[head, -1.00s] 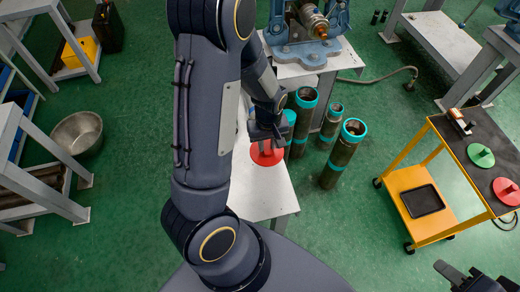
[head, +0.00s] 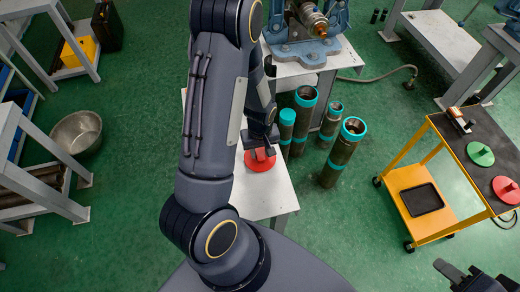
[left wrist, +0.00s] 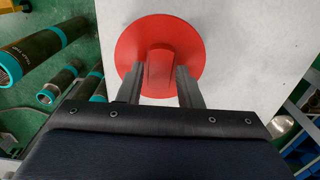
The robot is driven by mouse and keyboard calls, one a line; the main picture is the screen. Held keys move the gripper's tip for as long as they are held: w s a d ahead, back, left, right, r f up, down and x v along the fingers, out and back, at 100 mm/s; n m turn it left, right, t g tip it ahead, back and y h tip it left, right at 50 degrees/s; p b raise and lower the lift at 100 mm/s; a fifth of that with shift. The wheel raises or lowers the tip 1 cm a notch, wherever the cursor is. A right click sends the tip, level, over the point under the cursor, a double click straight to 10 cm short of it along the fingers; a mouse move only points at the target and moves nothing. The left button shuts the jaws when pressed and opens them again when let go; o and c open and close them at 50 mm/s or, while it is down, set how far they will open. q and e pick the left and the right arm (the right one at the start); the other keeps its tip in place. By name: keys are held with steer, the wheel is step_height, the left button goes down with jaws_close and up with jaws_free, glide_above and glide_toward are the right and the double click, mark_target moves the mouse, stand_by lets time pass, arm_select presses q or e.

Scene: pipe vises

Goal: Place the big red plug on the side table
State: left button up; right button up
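The big red plug (head: 260,163), a round red disc with an upright handle, is over the white side table (head: 262,205) and appears to rest on it. In the left wrist view the plug (left wrist: 160,30) shows from above, over the pale tabletop (left wrist: 235,60). My left gripper (head: 262,138) is above the plug, pointing down. Its fingers (left wrist: 160,80) stand on both sides of the handle, with narrow gaps showing. My left arm hides part of the table. My right gripper (head: 462,275) is at the bottom right, fingers apart and empty.
Several dark pipes with teal ends (head: 343,153) stand right of the side table. A blue vise (head: 305,45) sits on a table behind. An orange cart (head: 420,205) at right carries a green plug (head: 480,154) and another red plug (head: 507,190). A metal bowl (head: 77,132) is at left.

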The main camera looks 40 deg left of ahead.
arm_select(q)
steer(key=shift+o, duration=1.2)
step_height(320, 180, up, 12)
step_height(320, 180, up, 10)
steer(key=m+t+h, duration=0.3)
glide_above(260, 155)
steer(key=s+d, duration=0.5)
steer(key=s+d+r+m+t, duration=0.2)
steer(key=s+d+r+m, duration=0.2)
steer(key=s, duration=0.4)
steer(key=shift+s+d+r+m+t+h+p, duration=0.3)
steer(key=shift+d+r+m+h, duration=0.1)
steer(key=shift+r+m, duration=0.45)
steer(key=shift+c, duration=1)
